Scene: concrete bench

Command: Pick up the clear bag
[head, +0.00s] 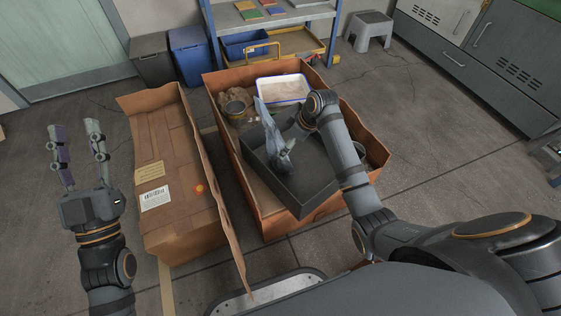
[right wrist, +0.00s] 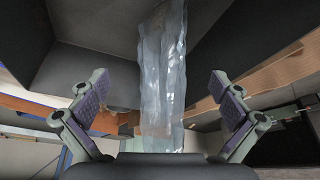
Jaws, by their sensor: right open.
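The clear bag (head: 268,124) is a tall, crumpled, bluish see-through thing. In the head view it stands up in the dark grey bin (head: 313,192), leaning a little. In the right wrist view the bag (right wrist: 162,75) lies between the two fingers of my right gripper (right wrist: 163,98), with a gap on each side. The right gripper is open and does not grip it. In the head view my right gripper is at the bag's right side, partly hidden by the bag and my own wrist. My left gripper (head: 77,141) is open and empty, left of the cardboard boxes.
A blue shelf (head: 272,20) and storage bins (head: 188,53) stand behind.

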